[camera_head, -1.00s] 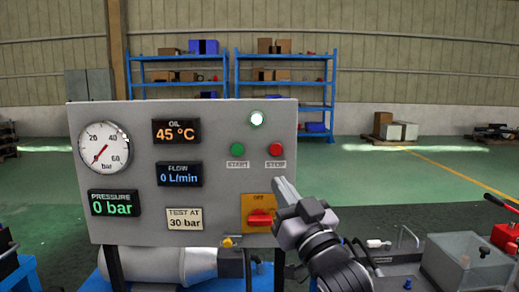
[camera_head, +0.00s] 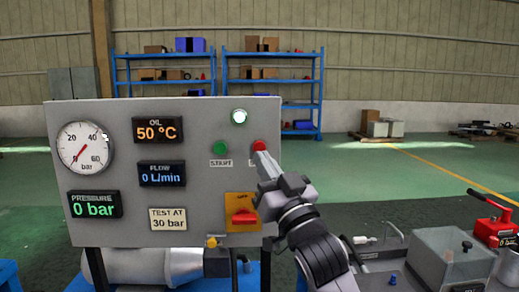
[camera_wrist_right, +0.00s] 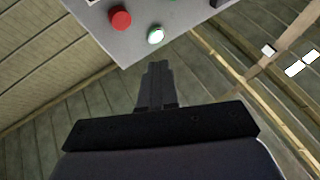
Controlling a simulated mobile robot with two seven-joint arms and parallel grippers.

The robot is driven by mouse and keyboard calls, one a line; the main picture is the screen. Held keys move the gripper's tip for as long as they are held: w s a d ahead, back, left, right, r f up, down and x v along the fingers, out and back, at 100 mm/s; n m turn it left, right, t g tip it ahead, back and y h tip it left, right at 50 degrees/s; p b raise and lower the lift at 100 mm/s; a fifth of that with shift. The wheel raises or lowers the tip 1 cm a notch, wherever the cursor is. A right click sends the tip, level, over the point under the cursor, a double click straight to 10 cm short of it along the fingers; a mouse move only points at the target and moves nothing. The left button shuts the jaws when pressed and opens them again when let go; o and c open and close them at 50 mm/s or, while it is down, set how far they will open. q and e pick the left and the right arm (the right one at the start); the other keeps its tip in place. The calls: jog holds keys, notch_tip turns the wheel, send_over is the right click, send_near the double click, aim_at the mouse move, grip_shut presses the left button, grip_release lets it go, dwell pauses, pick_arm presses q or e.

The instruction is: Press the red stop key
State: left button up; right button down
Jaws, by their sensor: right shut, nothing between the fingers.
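The red stop key (camera_head: 259,146) is a round button at the right of the grey control panel (camera_head: 100,113). It also shows in the right wrist view (camera_wrist_right: 120,18), beyond and left of the fingertips. My right gripper (camera_head: 261,157) is shut and empty, its fingertips just below the stop key and in front of its label. Whether the tips touch the panel cannot be told. In the right wrist view the shut fingers (camera_wrist_right: 157,68) point toward the panel. My left gripper is out of view.
The green start key (camera_head: 220,148) is left of the stop key. A lit white lamp (camera_head: 239,117) sits above, and a red rotary switch (camera_head: 244,217) on a yellow plate below. The gauge (camera_head: 84,148) reads near zero; displays show 0 bar and 0 L/min.

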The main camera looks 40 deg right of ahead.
jog(key=w+d, duration=0.4)
jog(key=w, duration=0.1)
jog(key=shift+d, duration=0.25)
jog(key=shift+w, duration=0.15)
dwell(1.8)
jog(key=shift+w+d, duration=0.3)
jog(key=shift+w+d, duration=0.3)
jog(key=shift+w, duration=0.05)
dwell(0.8)
dwell(0.4)
jog(key=shift+s+a+p, duration=0.4)
jog(key=shift+s+a, duration=0.2)
jog(key=shift+s, duration=0.1)
jog(key=shift+s+a+p, duration=0.3)
jog(key=shift+s+a, duration=1.3)
jog(key=shift+s, duration=0.3)
